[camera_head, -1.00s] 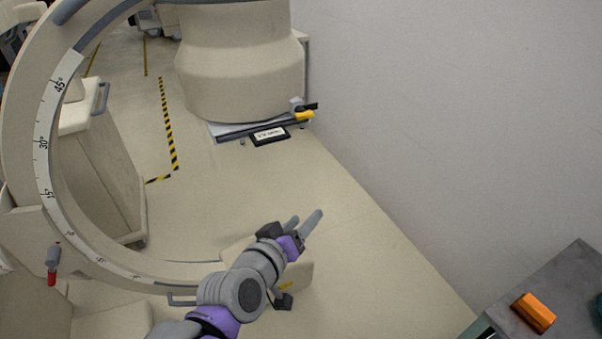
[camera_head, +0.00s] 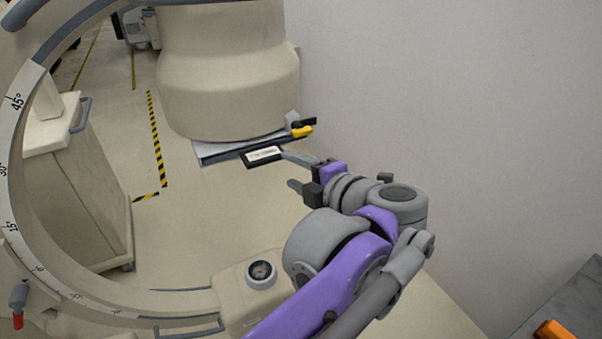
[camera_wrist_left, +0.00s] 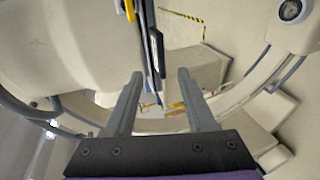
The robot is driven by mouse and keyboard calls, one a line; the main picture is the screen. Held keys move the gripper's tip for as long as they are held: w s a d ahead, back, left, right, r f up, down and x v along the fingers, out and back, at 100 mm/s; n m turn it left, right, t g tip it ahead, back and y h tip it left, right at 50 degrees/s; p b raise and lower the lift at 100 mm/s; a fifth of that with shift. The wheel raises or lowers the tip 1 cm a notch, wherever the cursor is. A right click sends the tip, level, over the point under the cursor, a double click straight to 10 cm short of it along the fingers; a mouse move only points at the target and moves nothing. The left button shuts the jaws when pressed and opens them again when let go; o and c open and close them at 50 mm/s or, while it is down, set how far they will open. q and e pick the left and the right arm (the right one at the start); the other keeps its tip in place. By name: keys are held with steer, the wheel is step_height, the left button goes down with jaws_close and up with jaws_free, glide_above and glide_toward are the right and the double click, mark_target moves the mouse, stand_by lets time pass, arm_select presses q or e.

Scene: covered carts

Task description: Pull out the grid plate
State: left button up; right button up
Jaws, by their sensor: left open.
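The grid plate (camera_head: 225,151) is a flat grey-white plate with a dark front edge, under the big beige cylindrical housing. A black handle with a white label (camera_head: 263,156) sticks out from its front. My left gripper (camera_head: 290,169) is open and empty, with its fingertips just right of the handle in the head view. In the left wrist view the plate (camera_wrist_left: 149,55) appears nearly edge-on. The dark handle (camera_wrist_left: 159,52) shows beyond the gap between my open fingers (camera_wrist_left: 159,74). I cannot tell whether a finger touches it. My right gripper is not in view.
A yellow lever (camera_head: 302,131) sits at the plate's right corner, near the pale wall (camera_head: 450,110). The curved C-arm (camera_head: 20,125) with an angle scale rises at left. A beige cabinet (camera_head: 80,190) stands inside it. A grey table with an orange block (camera_head: 553,330) is at lower right.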

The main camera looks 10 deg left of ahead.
mark_target(270, 159)
arm_select(q)
steer(key=x, duration=0.9)
jaws_close()
stand_by(1.2)
stand_by(0.3)
